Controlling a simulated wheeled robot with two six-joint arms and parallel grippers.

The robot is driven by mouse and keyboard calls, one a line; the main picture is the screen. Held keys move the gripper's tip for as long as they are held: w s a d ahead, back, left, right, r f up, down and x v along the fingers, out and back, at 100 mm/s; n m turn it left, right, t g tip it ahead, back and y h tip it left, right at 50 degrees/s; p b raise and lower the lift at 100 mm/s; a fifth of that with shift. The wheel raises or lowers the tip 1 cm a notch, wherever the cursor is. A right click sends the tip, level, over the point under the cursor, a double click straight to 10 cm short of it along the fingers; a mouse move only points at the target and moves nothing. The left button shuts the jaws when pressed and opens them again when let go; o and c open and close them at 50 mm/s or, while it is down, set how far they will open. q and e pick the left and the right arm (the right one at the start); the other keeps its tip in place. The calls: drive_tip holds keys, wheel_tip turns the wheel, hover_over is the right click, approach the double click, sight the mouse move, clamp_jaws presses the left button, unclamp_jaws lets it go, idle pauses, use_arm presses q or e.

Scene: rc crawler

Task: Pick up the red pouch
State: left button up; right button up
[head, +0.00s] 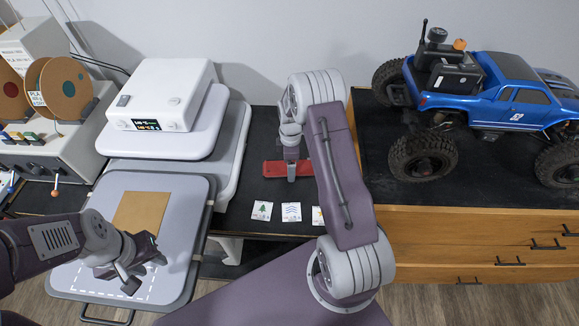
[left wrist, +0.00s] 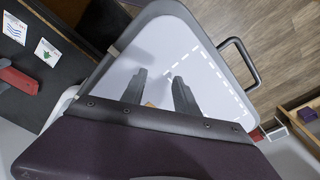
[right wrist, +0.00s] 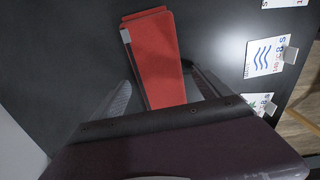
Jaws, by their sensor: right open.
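The red pouch (head: 273,169) lies flat on the black bench top in the middle of the head view, partly hidden by my right gripper (head: 291,175). In the right wrist view the red pouch (right wrist: 158,55) has a grey tab at one corner. Its near part lies between the fingers of my right gripper (right wrist: 160,82), which are open on either side of it. Whether they touch it I cannot tell. My left gripper (head: 147,272) is open and empty above the pale tray (head: 185,215). Its two fingers also show apart in the left wrist view (left wrist: 158,80).
Several picture cards (head: 291,212) lie in front of the pouch. A white heat press (head: 160,95) stands to the left, with spools (head: 65,88) beyond. A blue crawler truck (head: 510,95) stands on the wooden drawer unit (head: 480,232) at right. A brown sheet (head: 140,212) lies on the tray.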

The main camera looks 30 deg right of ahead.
drive_tip(key=c, duration=1.5)
use_arm(q)
drive_tip(key=shift+r, duration=0.1)
use_arm(e)
drive_tip(key=shift+o, duration=0.2)
drive_tip(key=shift+r, duration=0.1)
